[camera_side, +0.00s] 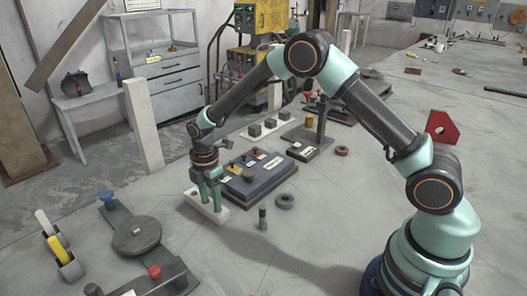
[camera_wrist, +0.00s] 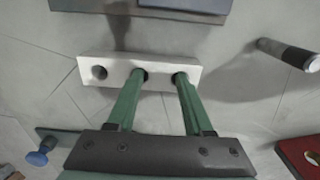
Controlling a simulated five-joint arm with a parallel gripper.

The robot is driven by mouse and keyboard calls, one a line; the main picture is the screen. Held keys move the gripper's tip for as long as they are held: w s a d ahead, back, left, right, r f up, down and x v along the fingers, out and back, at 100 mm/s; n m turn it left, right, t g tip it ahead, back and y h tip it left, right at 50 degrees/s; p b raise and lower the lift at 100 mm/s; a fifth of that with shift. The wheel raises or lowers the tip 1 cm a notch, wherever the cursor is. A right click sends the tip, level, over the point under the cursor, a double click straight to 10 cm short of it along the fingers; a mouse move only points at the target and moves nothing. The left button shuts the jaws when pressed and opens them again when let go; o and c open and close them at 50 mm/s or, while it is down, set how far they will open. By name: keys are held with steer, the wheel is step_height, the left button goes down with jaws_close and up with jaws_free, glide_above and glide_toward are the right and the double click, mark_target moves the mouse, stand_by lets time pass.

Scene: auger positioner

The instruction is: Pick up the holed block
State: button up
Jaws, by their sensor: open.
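The holed block is a pale, flat, oblong block (camera_side: 191,201) lying on the bench under my gripper in the side view. In the wrist view the block (camera_wrist: 115,68) lies crosswise, with three dark round holes in a row. My gripper (camera_side: 211,206) points down with its green fingers apart. In the wrist view my gripper (camera_wrist: 160,79) has its two fingertips over the middle and right holes, and the left hole is clear. I cannot tell whether the fingertips enter the holes or stop just above. The fingers partly hide the block in the side view.
A dark box with fittings (camera_side: 257,184) stands close behind the block. A round disc (camera_side: 136,236) on a base lies to the left.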

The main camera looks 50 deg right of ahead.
steer(key=shift+f, duration=0.75)
jaws_close()
stand_by(0.8)
steer(key=shift+w+r, duration=0.1)
steer(key=shift+r, duration=0.05)
